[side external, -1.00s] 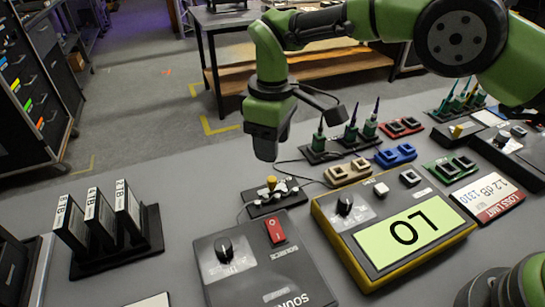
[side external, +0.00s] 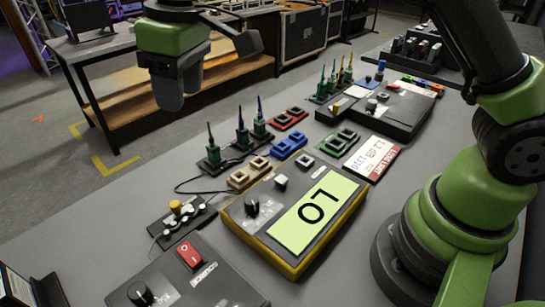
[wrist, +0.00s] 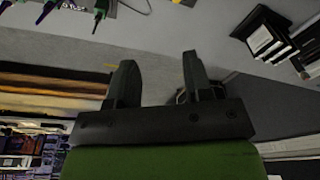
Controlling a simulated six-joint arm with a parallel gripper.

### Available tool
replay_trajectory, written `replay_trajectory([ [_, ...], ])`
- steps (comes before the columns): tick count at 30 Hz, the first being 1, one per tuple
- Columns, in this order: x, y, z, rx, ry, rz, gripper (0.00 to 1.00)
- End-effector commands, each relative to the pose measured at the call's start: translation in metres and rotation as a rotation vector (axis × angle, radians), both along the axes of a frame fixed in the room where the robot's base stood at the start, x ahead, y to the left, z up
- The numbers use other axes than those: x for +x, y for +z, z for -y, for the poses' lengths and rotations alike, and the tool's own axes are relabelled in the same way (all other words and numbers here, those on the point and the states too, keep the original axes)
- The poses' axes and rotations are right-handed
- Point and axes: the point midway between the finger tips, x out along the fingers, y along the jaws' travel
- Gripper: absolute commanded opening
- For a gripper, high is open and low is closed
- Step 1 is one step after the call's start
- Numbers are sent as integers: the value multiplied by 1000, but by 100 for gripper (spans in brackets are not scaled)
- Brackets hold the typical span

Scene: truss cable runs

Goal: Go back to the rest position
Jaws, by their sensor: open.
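My gripper (side external: 172,98) hangs in the upper left of the side view, raised above the far edge of the table and apart from everything on it. In the wrist view its two dark fingers (wrist: 154,82) stand apart with nothing between them. The arm's green base stands at the right of the side view. The yellow-edged meter (side external: 245,222) with a light green screen reading "LO" lies on the grey table below my gripper. The source box (side external: 215,285) with a red switch is at the front, cut off by the frame.
Several cable connectors (side external: 242,140) stand upright behind the meter. Red (side external: 288,119), blue (side external: 289,143) and tan (side external: 250,172) adapter blocks lie beside them. A dark case (side external: 375,108) is further back. In the wrist view a rack of drives (wrist: 268,42) shows at upper right. A workbench (side external: 130,95) stands beyond the table.

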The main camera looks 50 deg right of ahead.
Motion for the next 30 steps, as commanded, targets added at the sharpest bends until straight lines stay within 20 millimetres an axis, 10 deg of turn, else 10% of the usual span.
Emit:
replay_trajectory([
  [12, -111, 98, 92, 199, -442, 188, 46],
  [21, -201, 90, 125, 340, -730, 313, 46],
  [30, -230, 73, 132, 392, -835, 357, 46],
])
